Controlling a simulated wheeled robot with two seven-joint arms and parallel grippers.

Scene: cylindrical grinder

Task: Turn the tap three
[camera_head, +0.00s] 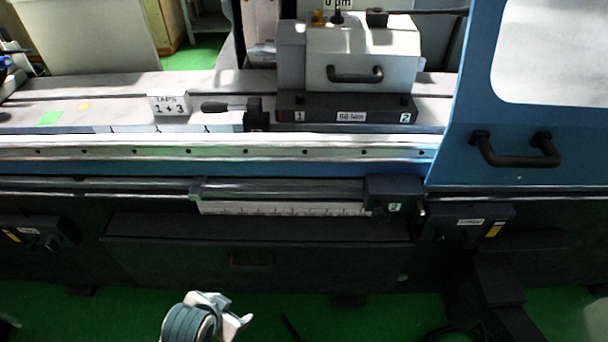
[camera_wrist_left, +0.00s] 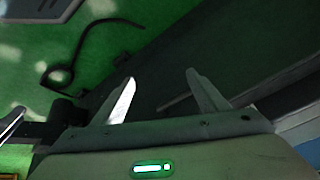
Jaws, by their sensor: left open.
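A small sign reading "TAPS 1 + 3" (camera_head: 170,104) stands on the machine bed at the left. Just right of it is a lever with a black handle (camera_head: 226,107), lying about level and pointing left from a dark block. I cannot read a number on this lever. My left gripper (camera_head: 240,322) is low in front of the machine at the bottom of the head view, well below and apart from the lever. In the left wrist view its two fingers (camera_wrist_left: 160,76) are spread with nothing between them. My right gripper is not in view.
A grey headstock block with a handle (camera_head: 355,74) sits on the bed, labelled 1 and 2 at its base. A blue guard door with a black handle (camera_head: 515,149) stands at the right. A dark labelled block (camera_head: 393,192) sits on the front rail. Green floor (camera_head: 110,310) lies below.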

